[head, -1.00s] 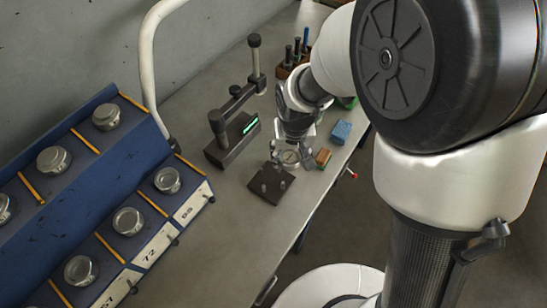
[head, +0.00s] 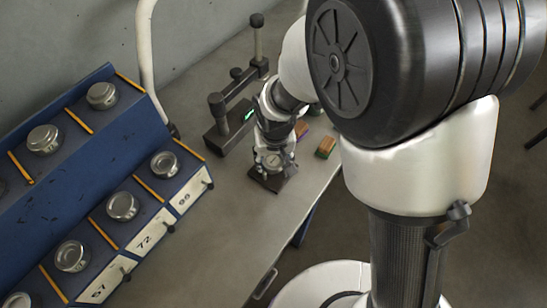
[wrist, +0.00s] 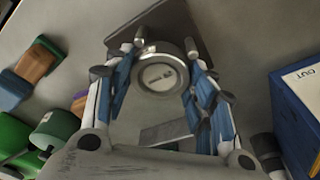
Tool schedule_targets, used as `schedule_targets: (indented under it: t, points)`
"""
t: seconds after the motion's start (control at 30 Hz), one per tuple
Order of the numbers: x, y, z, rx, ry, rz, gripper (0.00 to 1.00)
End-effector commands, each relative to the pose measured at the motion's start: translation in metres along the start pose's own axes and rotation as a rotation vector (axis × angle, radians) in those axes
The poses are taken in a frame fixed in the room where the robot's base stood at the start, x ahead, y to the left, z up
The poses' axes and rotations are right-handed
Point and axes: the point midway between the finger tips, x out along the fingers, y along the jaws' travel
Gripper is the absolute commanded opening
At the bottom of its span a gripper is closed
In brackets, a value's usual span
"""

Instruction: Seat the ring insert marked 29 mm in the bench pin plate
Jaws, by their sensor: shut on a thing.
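My gripper (head: 271,155) is shut on a round silver metal ring insert (wrist: 160,77), one finger on each side of it. The insert also shows between the fingers in the head view (head: 271,161). Its marking is too small to read. The dark square pin plate (head: 268,181) lies on the bench under the gripper and is partly covered by it. In the wrist view the plate (wrist: 184,25) shows beyond the insert. The insert is over the plate; I cannot tell whether it touches it.
A blue rack (head: 92,165) with several lidded silver pots and number labels stands at the left. A dark gauge stand (head: 217,125) is behind the gripper. A green and brown block (head: 325,147) lies to the right, near the bench edge. Bare bench (head: 222,215) lies in front.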

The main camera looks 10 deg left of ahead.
Motion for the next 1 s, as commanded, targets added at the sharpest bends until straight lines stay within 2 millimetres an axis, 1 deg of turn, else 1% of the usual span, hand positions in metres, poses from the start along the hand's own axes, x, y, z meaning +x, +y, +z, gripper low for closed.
schedule_targets:
  t: [0.03,0.13,1.0]
  points:
    - [0.0079,0.0003,0.0038,-0.003,-0.008,0.001,0.06]
    - [0.0105,0.0005,0.0054,-0.003,-0.012,0.002,0.06]
    - [0.0120,0.0004,0.0098,-0.006,-0.019,0.003,0.06]
